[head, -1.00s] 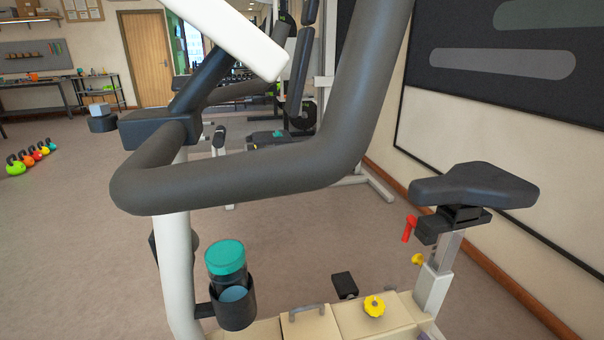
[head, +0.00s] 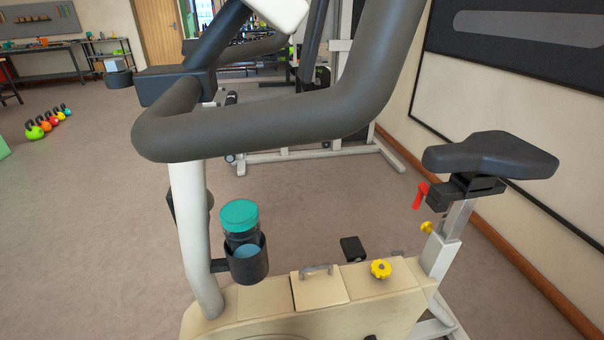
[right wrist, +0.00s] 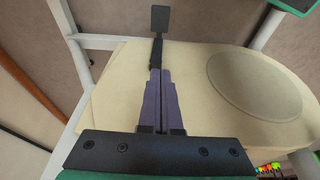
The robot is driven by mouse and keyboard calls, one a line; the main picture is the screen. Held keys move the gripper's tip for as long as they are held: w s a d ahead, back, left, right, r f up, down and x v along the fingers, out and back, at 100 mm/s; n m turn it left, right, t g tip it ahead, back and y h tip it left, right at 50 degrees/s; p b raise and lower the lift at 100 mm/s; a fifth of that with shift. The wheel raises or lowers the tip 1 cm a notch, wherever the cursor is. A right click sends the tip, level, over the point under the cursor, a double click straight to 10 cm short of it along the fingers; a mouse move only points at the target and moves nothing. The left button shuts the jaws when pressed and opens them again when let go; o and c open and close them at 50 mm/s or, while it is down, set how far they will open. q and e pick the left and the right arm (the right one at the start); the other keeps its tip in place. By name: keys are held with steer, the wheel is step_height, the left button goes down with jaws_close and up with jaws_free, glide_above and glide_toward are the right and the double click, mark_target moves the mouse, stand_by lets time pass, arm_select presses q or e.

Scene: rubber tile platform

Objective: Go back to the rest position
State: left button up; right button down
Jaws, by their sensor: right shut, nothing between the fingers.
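My right gripper (right wrist: 162,85) shows only in the right wrist view; its purple fingers are together with nothing between them. It is in front of the exercise bike's cream body (right wrist: 205,55), and I cannot tell whether it touches it. A black pedal (right wrist: 160,18) shows beyond the fingertips. In the head view the bike's cream housing (head: 385,302) is at the bottom, and neither gripper shows there. My left gripper is out of view.
The bike's dark handlebar (head: 290,122) crosses close in front. A teal-lidded bottle (head: 240,215) sits in a black holder on the white post (head: 190,220). The black seat (head: 490,153) is at right, near the wall. Kettlebells (head: 48,123) stand far left; the floor between is open.

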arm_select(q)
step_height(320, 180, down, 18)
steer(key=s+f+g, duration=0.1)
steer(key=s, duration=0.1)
arm_select(e)
step_height(320, 180, down, 19)
steer(key=s+g, duration=0.1)
steer(key=s, duration=0.1)
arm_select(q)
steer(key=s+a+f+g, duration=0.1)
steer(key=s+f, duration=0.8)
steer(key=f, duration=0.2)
arm_select(e)
steer(key=s+d+f+g, duration=0.1)
steer(key=s+d+f, duration=0.1)
steer(key=s+f, duration=0.8)
arm_select(q)
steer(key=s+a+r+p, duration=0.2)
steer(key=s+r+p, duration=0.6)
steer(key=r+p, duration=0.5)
steer(key=p, duration=0.5)
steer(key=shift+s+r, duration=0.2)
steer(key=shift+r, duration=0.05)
arm_select(e)
steer(key=s+d+r, duration=0.1)
steer(key=s+r, duration=0.6)
steer(key=r, duration=0.5)
steer(key=shift+s+r, duration=0.2)
steer(key=shift+d, duration=0.1)
